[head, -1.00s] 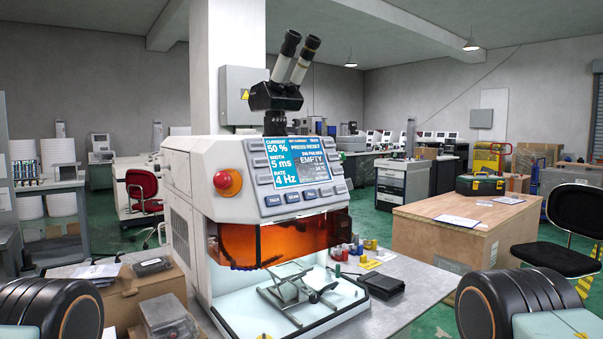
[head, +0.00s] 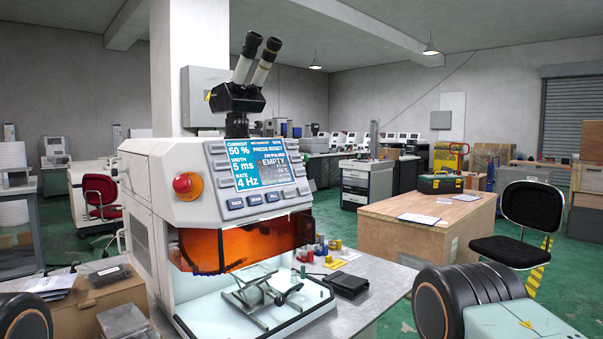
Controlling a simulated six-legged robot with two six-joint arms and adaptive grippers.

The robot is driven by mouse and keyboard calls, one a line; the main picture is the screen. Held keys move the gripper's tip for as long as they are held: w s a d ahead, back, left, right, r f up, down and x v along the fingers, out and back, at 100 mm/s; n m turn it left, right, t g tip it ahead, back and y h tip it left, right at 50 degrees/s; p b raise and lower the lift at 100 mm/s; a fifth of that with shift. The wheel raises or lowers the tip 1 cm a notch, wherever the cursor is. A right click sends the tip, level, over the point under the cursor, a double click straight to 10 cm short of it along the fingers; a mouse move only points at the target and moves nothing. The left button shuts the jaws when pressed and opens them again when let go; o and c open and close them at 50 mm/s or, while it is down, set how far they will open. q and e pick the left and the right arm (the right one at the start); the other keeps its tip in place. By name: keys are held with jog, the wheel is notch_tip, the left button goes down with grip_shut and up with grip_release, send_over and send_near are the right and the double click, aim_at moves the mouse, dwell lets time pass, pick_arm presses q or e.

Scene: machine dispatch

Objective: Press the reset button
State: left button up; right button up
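A white bench machine (head: 150,178) with a microscope eyepiece (head: 252,70) on top stands left of the middle in the head view. Its sloped panel has a screen (head: 260,165) that reads "PRESS RESET" and "EMPTY". Grey buttons flank the screen, and a row of dark blue labelled buttons (head: 254,199) lies below it. A round red button (head: 187,185) sits on a yellow base left of the screen. I cannot read a reset label on any button. Parts of my arms show at the lower corners. Neither gripper is in view.
The machine stands on a grey metal table (head: 385,283) with small coloured pots and a black wallet-like item (head: 346,284). Cardboard boxes (head: 105,298) are at its left. A wooden crate (head: 425,225) and black chair (head: 528,220) stand to the right on green floor.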

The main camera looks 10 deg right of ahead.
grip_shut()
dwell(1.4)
